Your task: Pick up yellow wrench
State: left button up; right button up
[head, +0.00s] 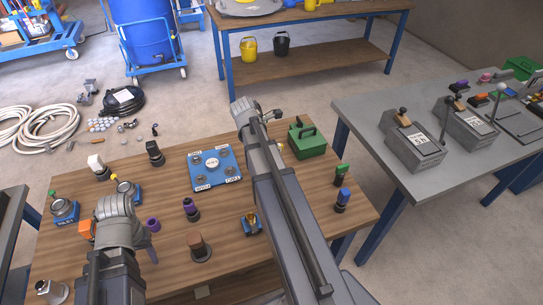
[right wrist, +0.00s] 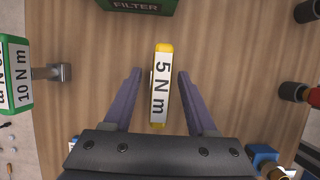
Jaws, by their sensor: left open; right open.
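The yellow wrench (right wrist: 160,85), with a white "5 N m" label on its body, shows in the right wrist view above the wooden tabletop. My right gripper (right wrist: 160,78) is open, with one finger on each side of the wrench and a visible gap to each. In the head view my right arm hides most of the wrench; only a small yellow bit shows beside the arm. My left gripper (head: 146,240) is open over the left part of the wooden table, partly hidden by its own wrist, and appears empty.
A green filter box (right wrist: 135,5) lies beyond the wrench. A green "10 N m" tool (right wrist: 15,75) is to its left. A blue plate (head: 213,168) and several knobbed parts stand on the wooden table (head: 165,270). A grey table (head: 400,185) is at right.

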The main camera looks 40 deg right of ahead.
jog(key=shift+c, duration=0.4)
grip_shut()
pick_arm(q)
jog(key=shift+r, duration=0.15)
pick_arm(e)
jog(key=shift+r, duration=0.15)
